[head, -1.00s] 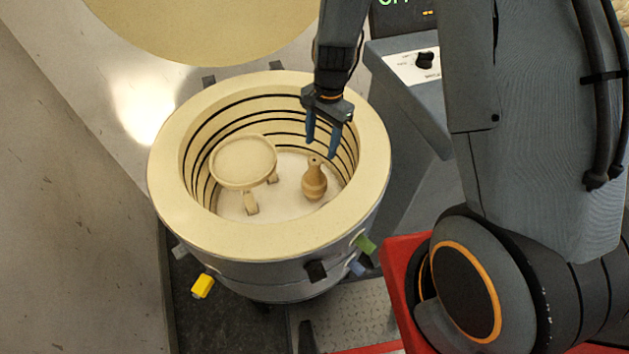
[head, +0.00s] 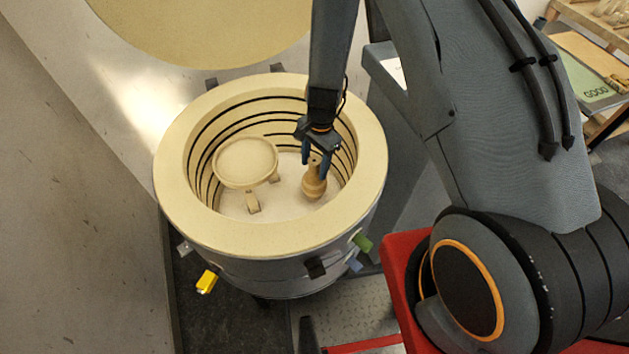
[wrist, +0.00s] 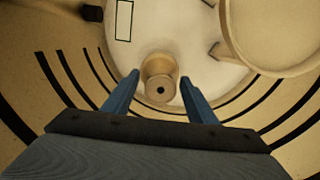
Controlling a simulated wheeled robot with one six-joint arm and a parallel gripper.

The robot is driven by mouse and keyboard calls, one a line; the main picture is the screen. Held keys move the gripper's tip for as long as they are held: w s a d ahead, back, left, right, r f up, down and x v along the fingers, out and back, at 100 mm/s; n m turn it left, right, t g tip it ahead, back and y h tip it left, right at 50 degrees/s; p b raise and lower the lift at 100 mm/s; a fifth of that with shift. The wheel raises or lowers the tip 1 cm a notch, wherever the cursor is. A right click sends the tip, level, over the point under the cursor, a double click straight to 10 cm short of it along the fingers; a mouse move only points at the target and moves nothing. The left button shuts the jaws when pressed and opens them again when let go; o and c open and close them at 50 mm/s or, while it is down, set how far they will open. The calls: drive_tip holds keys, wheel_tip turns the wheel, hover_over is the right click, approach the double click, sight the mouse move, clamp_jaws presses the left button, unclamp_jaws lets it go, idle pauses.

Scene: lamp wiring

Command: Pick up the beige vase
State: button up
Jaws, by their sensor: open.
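The beige vase (head: 314,184) stands upright on the pale floor inside the round kiln-like drum (head: 172,172), right of the middle. It has a round body and a narrow neck. My gripper (head: 315,172) is down inside the drum with its blue fingers open, one on each side of the vase's neck in the head view. In the wrist view, the vase (wrist: 159,78) shows from above with its dark mouth hole, between and just beyond the fingertips (wrist: 159,85). I cannot tell whether the fingers touch it.
A beige three-legged round dish (head: 246,163) stands left of the vase, and its rim (wrist: 232,45) shows at upper right in the wrist view. The drum's high, thick wall with dark coil lines surrounds both. A round beige lid (head: 200,25) lies behind.

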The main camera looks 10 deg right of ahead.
drive_tip(key=shift+f, duration=0.35)
clamp_jaws()
drive_tip(key=shift+r, duration=0.15)
